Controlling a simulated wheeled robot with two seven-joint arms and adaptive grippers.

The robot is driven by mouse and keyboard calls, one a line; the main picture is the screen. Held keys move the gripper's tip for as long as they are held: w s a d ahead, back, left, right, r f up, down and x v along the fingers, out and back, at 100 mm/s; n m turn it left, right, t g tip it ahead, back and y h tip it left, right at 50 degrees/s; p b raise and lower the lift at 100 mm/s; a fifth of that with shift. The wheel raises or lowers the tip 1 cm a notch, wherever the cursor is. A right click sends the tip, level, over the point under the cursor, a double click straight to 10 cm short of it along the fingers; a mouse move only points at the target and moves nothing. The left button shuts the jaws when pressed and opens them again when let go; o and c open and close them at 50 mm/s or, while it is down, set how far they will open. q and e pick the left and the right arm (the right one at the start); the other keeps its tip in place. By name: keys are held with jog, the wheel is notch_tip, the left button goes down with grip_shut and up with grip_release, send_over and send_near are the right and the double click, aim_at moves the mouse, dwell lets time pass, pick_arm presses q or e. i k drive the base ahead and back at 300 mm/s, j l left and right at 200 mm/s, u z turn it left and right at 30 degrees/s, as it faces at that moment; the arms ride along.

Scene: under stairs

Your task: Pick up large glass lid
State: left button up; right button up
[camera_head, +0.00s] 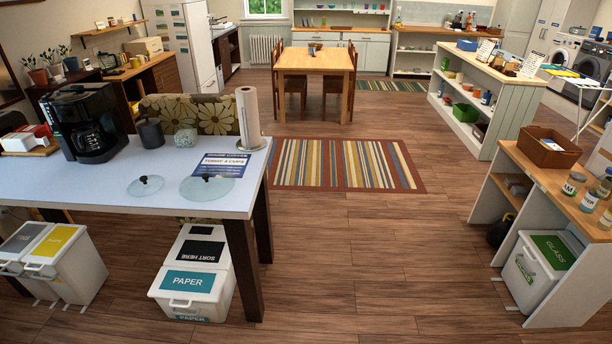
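Two round glass lids with dark knobs lie on the pale-topped table at the left in the head view. The large glass lid (207,187) is the right one, near the table's front edge. The small glass lid (146,186) lies to its left, with a gap between them. The table (80,192) has dark legs. Neither of my grippers shows in this view.
Recycling bins (194,281) stand under the table. The wooden floor in the middle is clear.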

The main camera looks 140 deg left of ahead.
aim_at(208, 185)
jog(key=u, duration=4.25)
